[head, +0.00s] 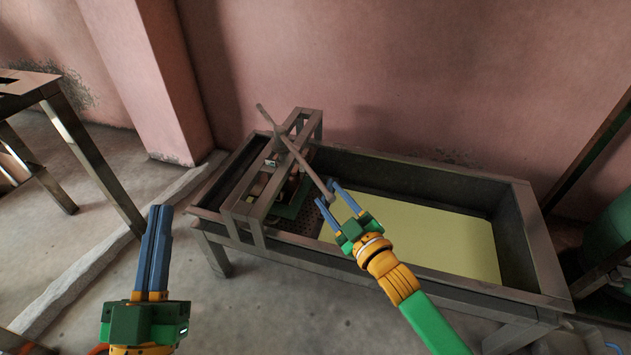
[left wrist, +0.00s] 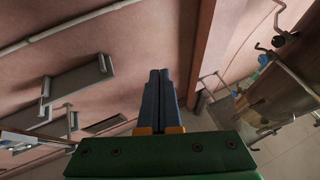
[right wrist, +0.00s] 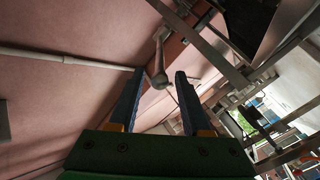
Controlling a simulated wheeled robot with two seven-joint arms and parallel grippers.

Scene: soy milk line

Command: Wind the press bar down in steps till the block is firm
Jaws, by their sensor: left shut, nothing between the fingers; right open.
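The press bar (head: 305,165) is a thin grey rod crossing the screw head on top of the metal press frame (head: 247,212). It slants from upper left to lower right. My right gripper (head: 326,191) is open at its lower right end. In the right wrist view the bar's rounded end (right wrist: 160,80) shows between the two spread fingertips (right wrist: 160,73), not clamped. My left gripper (head: 160,208) is shut and empty, left of the trough and away from the bar; its closed fingers show in the left wrist view (left wrist: 160,72). The block under the press is mostly hidden by the frame.
The press stands across the left end of a metal trough table (head: 520,230) holding a pale yellow sheet or liquid (head: 440,235). A pink wall (head: 400,70) is close behind. Another metal stand (head: 90,150) is at far left. Open floor (head: 260,310) lies in front.

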